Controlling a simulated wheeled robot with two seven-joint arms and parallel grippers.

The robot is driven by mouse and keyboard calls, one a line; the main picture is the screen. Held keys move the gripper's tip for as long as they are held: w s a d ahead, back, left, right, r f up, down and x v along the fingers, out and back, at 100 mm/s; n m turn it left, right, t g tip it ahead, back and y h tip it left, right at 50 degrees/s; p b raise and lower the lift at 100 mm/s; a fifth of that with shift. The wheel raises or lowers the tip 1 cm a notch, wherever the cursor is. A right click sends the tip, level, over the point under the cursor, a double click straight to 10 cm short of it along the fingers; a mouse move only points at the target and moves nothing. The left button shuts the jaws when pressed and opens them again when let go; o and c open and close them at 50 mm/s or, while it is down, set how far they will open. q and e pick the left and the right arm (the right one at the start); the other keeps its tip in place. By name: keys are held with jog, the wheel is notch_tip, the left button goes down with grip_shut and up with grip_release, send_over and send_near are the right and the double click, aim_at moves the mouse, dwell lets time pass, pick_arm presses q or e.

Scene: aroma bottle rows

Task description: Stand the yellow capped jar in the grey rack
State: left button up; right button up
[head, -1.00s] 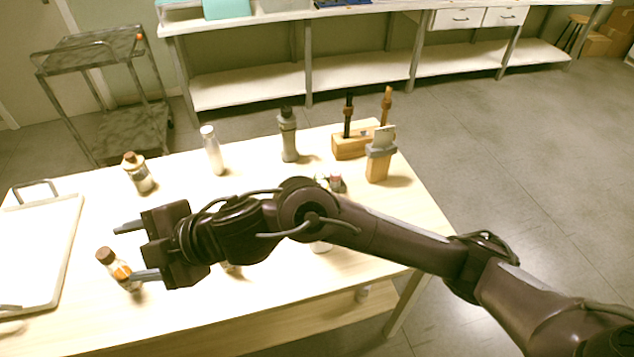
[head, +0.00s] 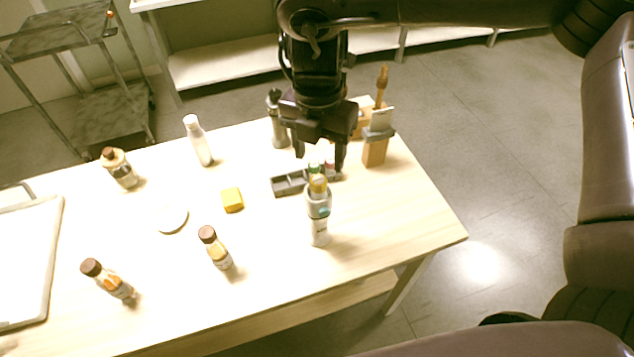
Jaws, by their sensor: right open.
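The grey rack (head: 289,184) lies on the table at its right part, with open compartments at its left end. A green-capped jar (head: 314,167) and a pink-capped jar (head: 330,168) show at its right end. A yellowish top (head: 318,184) shows just in front of the rack, directly above a grey-and-white bottle (head: 319,226); I cannot tell whether it is the yellow capped jar or that bottle's own cap. My right gripper (head: 319,155) points down over the rack's right end, open, with nothing visible between its fingers. My left gripper is out of view.
A yellow block (head: 232,200) and a white round disc (head: 172,220) lie mid-table. Brown-capped bottles (head: 215,249) stand at the front and left, a white bottle (head: 199,141) and dark grey bottle (head: 277,120) at the back. Wooden holders (head: 375,150) stand right, a white tray (head: 30,262) left.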

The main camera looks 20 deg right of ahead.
aim_at(318, 180)
jog(key=f+p, duration=0.1)
jog(key=f, duration=0.2)
jog(key=f+p, duration=0.1)
jog(key=f, duration=0.2)
jog(key=shift+w+f+p, duration=0.2)
jog(key=shift+f+p, duration=0.05)
jog(key=shift+p, duration=0.05)
jog(key=shift+f, duration=0.35)
jog(key=shift+c, duration=0.5)
jog(key=c, duration=1)
